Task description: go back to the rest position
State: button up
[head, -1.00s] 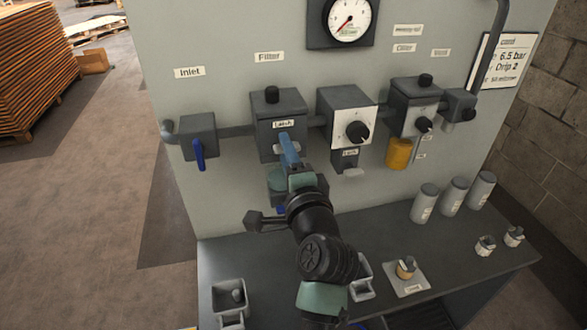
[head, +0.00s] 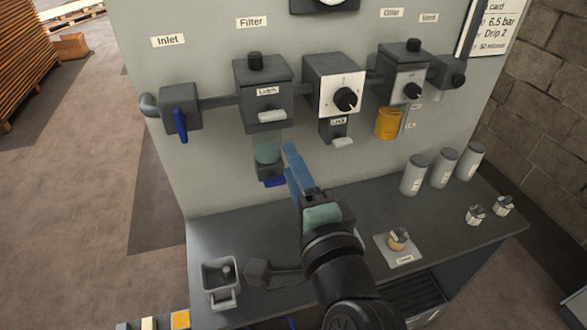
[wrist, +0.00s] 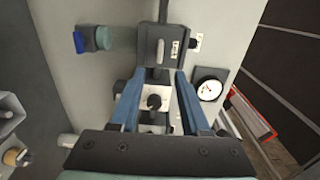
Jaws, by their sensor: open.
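My gripper (head: 290,152) is open and empty, with blue fingers. In the head view it is in front of the panel, below and right of the filter housing (head: 262,88). In the wrist view the open gripper (wrist: 160,76) points at the filter housing (wrist: 157,45), with a clear gap between the fingers. The housing carries a label and a pale latch tab (head: 272,116). Below it hangs a greenish bowl (head: 267,148) with a blue drain lever (head: 274,181). The fingers look apart from the housing; the exact distance is hard to tell.
The inlet valve (head: 180,108) with its blue handle is at left, the knobbed regulator (head: 334,82) at right. On the bench are a grey bin (head: 222,272), a plate with a small fitting (head: 400,252) and grey canisters (head: 417,173). Open floor (head: 70,200) lies left.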

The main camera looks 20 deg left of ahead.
dwell(0.3)
jog(key=d+r+n+t+h, duration=0.2)
jog(key=d+r+n+t, duration=0.15)
jog(key=r, duration=0.75)
jog(key=d+r+n+t+h, duration=0.2)
jog(key=d+r+n+t, duration=0.15)
jog(key=r, duration=0.65)
jog(key=s+d+r+n+t+h, duration=0.4)
jog(key=s+r, duration=0.5)
jog(key=r, duration=0.4)
jog(key=shift+s+d+r+t+h, duration=0.2)
jog(key=shift+s+t+h, duration=0.1)
jog(key=shift+t+h, duration=0.55)
jog(key=shift+a, duration=0.1)
